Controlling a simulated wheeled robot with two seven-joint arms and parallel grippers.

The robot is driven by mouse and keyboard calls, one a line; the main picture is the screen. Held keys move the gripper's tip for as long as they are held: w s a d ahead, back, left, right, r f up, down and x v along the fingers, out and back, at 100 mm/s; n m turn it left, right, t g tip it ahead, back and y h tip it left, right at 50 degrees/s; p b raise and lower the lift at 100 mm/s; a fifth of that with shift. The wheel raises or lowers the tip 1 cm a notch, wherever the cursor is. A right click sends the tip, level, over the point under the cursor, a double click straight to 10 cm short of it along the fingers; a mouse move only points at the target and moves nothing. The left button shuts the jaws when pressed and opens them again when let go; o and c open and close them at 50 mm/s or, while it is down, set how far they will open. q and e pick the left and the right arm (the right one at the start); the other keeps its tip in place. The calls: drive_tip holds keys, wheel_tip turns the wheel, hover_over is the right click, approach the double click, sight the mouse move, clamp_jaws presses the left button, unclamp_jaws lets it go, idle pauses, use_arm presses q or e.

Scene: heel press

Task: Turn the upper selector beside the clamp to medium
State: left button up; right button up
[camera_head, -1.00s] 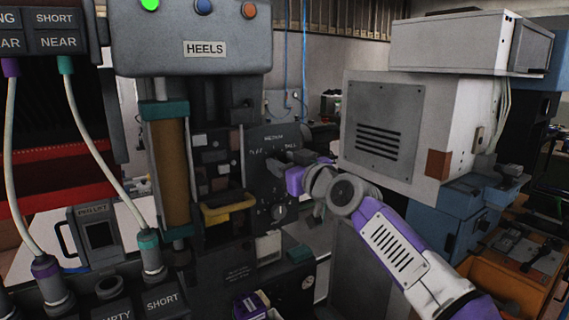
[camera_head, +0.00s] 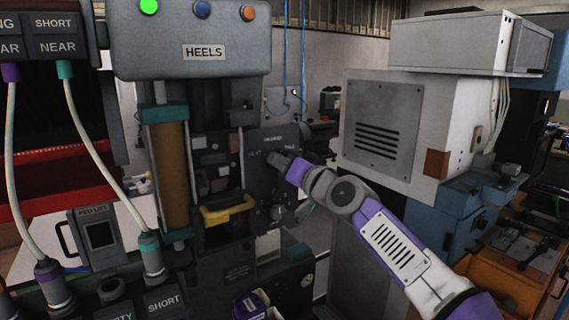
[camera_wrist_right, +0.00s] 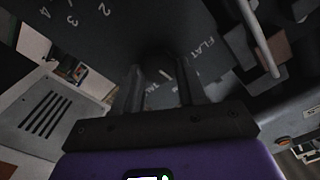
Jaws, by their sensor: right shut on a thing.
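The upper selector (camera_wrist_right: 163,70) is a dark round knob with a white pointer mark, on the dark panel (camera_head: 256,190) beside the clamp. In the right wrist view it sits between my right gripper's two fingers (camera_wrist_right: 160,72), which are shut on it. FLAT shows to its right; the other lettering near the fingers is partly hidden, so I cannot tell the exact setting. In the head view my right gripper (camera_head: 277,158) reaches the panel below the MEDIUM label and hides the knob. The yellow-edged clamp (camera_head: 226,209) is to its left. My left gripper is out of view.
A lower selector (camera_head: 277,212) sits beneath on the same panel; its numbers show in the wrist view. A grey louvred cabinet (camera_head: 384,125) stands close on the right. Cables (camera_head: 95,165) hang at the left, away from my right arm.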

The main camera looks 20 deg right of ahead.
drive_tip(key=shift+m, duration=0.5)
drive_tip(key=o, duration=1.1)
drive_tip(key=shift+c, duration=0.2)
drive_tip(key=s+d+b, duration=0.1)
drive_tip(key=s, duration=0.6)
drive_tip(key=shift+s, duration=0.3)
